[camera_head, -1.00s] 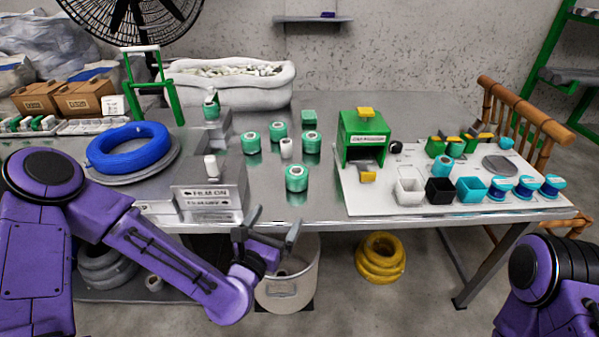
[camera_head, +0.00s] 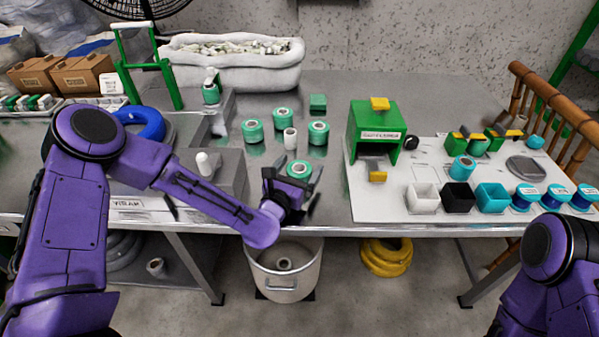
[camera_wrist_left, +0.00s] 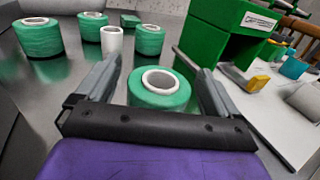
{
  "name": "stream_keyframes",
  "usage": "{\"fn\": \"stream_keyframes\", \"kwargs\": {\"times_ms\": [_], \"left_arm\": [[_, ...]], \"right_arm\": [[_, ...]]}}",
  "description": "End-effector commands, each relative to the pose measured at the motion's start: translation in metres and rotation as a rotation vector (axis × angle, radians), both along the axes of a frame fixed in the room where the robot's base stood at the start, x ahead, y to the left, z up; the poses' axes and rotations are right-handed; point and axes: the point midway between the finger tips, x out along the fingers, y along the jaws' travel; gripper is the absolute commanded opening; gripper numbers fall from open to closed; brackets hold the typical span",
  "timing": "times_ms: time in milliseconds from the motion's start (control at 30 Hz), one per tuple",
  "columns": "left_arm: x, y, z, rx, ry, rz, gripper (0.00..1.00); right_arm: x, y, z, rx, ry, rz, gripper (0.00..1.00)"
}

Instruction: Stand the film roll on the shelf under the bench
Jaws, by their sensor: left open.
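Several green rolls with white cores stand on the steel bench. The nearest green roll (camera_head: 299,169) is at my left gripper (camera_head: 296,184), which is open and reaches over the bench's front edge. In the left wrist view this roll (camera_wrist_left: 158,98) stands upright and appears between the two spread fingers (camera_wrist_left: 158,68), with a gap on each side. A slim white roll (camera_head: 290,139) stands behind it among other green rolls (camera_head: 252,131). My right gripper is out of view.
A green box (camera_head: 375,132) and a white board (camera_head: 392,203) with small cups are to the right. A metal block (camera_head: 228,168) stands left of the gripper. Below the bench edge are a white bucket (camera_head: 285,272) and a yellow coil (camera_head: 387,258).

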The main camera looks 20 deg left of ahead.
Motion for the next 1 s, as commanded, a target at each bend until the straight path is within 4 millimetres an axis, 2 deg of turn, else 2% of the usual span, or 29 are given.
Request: {"fn": "stream_keyframes", "kwargs": {"times_ms": [133,367,533,600,867,1000], "left_arm": [[0.019,-0.003,0.000,0.001,0.000,-0.001,0.95],[0.021,-0.003,0.000,-0.001,0.001,-0.001,0.95],[0.021,-0.003,0.000,0.000,0.001,-0.001,0.39],[0.021,-0.003,0.000,0.000,0.000,-0.001,0.27],[0.021,-0.003,0.003,0.000,0.000,0.000,0.27],[0.021,-0.002,0.017,-0.001,-0.003,0.001,0.27]], "right_arm": [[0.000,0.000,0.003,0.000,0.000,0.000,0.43],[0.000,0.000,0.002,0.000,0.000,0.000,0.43],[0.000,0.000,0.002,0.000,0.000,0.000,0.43],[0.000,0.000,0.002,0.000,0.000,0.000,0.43],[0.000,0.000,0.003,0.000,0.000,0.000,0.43],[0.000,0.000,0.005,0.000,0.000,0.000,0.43]]}}
